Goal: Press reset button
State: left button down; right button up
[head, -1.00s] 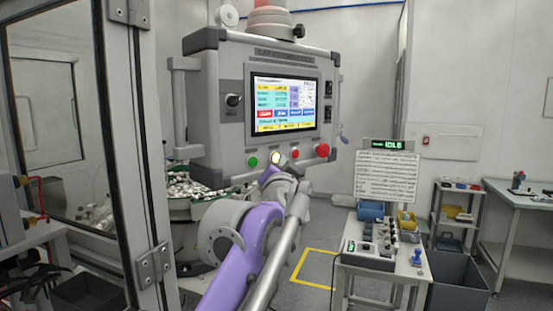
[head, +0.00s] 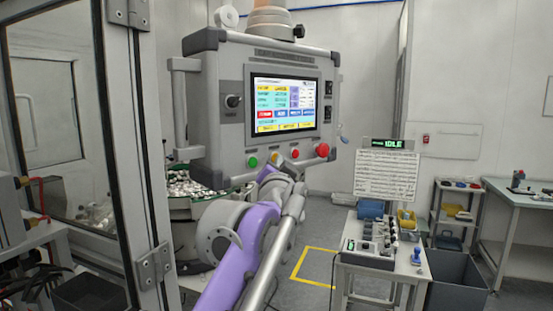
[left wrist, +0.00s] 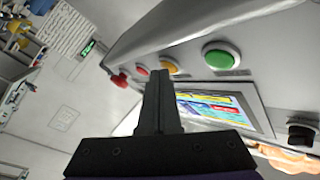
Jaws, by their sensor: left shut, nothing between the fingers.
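The control panel (head: 262,70) hangs in front of me with a lit screen (head: 284,104). Its lower edge carries a green button (head: 252,162), a yellow button (head: 276,156), a small red button (head: 295,154) and a large red mushroom button (head: 322,150). Their labels are too small to read. My left gripper (left wrist: 158,74) is shut and empty, its fingertips close to the yellow button (left wrist: 172,66) in the left wrist view. The fingers partly cover that row; I cannot tell whether they touch. The green button (left wrist: 221,55) is clear of them. My right gripper is not in view.
A glass-doored enclosure frame (head: 128,150) stands at the left. A bowl of small parts (head: 195,188) is behind my left arm. Floor between is open.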

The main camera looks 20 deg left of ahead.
pick_arm(q)
jog(key=shift+d, duration=0.1)
jog(key=shift+s+d, duration=0.3)
jog(key=shift+d, duration=0.05)
jog(key=s+d, duration=0.2)
jog(key=d, duration=0.1)
jog(key=s+d, duration=0.1)
jog(key=d, duration=0.1)
jog(key=shift+d+b, duration=0.1)
jog(key=shift+b, duration=0.25)
jog(key=shift+w, duration=0.1)
dwell(0.7)
